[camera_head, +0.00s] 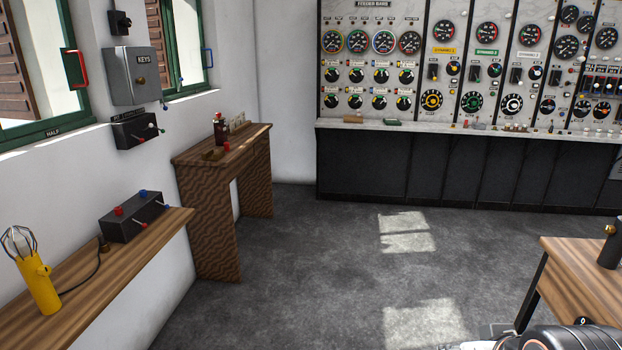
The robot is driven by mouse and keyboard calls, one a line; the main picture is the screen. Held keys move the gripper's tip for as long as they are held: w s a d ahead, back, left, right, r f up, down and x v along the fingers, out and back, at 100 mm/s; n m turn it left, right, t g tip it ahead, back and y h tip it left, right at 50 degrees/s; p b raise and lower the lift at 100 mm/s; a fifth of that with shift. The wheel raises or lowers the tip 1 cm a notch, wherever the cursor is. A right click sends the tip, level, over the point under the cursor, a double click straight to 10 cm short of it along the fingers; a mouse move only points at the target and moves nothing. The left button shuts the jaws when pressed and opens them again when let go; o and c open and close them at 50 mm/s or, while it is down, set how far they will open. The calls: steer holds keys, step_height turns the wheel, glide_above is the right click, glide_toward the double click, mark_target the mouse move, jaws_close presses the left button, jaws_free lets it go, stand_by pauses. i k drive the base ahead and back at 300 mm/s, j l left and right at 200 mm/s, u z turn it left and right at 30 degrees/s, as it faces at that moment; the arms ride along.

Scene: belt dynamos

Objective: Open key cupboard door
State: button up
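The key cupboard (136,76) is a grey metal box labelled KEYS. It hangs on the left white wall between two green-framed windows. A dark part of my own body shows at the bottom right edge. My gripper is not in view.
A black lever box (135,130) is mounted just below the cupboard. A wooden desk (205,160) stands against the wall, and a wooden shelf (140,258) is nearer. A table (585,275) stands at right. The grey floor (330,270) between them is clear.

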mark_target(142, 64)
steer(key=i+u, duration=0.35)
steer(key=i, duration=0.15)
steer(key=i+u, duration=0.35)
steer(key=i, duration=0.15)
steer(key=i+l+u, duration=0.2)
steer(key=i+u, duration=0.15)
steer(key=i, duration=0.15)
steer(key=i+l+u, duration=0.35)
steer(key=i+j, duration=0.05)
steer(key=i, duration=0.05)
